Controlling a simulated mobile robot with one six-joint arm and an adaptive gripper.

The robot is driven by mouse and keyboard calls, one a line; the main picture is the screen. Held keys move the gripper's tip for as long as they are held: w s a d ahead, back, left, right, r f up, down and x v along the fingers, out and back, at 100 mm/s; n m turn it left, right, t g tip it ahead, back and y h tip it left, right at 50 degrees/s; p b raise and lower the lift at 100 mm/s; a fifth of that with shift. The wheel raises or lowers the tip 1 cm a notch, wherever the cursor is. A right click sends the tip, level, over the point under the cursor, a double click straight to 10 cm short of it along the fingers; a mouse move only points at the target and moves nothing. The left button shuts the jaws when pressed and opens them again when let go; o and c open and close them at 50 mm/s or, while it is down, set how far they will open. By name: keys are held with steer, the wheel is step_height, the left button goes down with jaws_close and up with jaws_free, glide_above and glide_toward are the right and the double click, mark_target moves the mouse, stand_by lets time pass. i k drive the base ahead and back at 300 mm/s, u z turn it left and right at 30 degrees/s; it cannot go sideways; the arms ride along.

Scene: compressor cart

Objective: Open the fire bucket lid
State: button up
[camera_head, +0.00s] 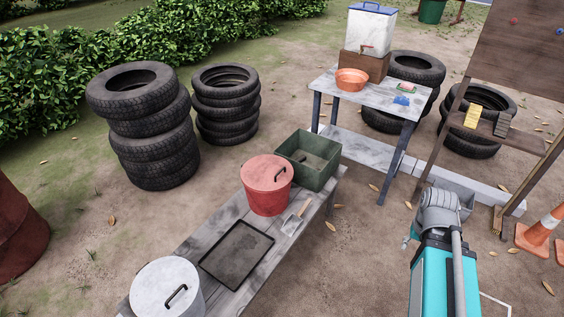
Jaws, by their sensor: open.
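The red fire bucket (268,201) stands upright on a low grey wooden bench. Its red lid (262,170) lies on top and covers the opening. A dark bar handle (281,174) sits on the right part of the lid. Part of my arm shows at the lower right, well apart from the bucket. I cannot make out my gripper in this view.
The bench (203,242) also holds a green bin (321,178) touching or close behind the bucket, a small scoop (292,224), a black tray (237,254) and a white lidded bucket (160,293). Bare ground lies right of the bench. A cone (540,232) stands far right.

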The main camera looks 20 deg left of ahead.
mark_target(264, 174)
steer(key=z, duration=0.05)
steer(key=i, duration=1)
steer(key=u, duration=2.45)
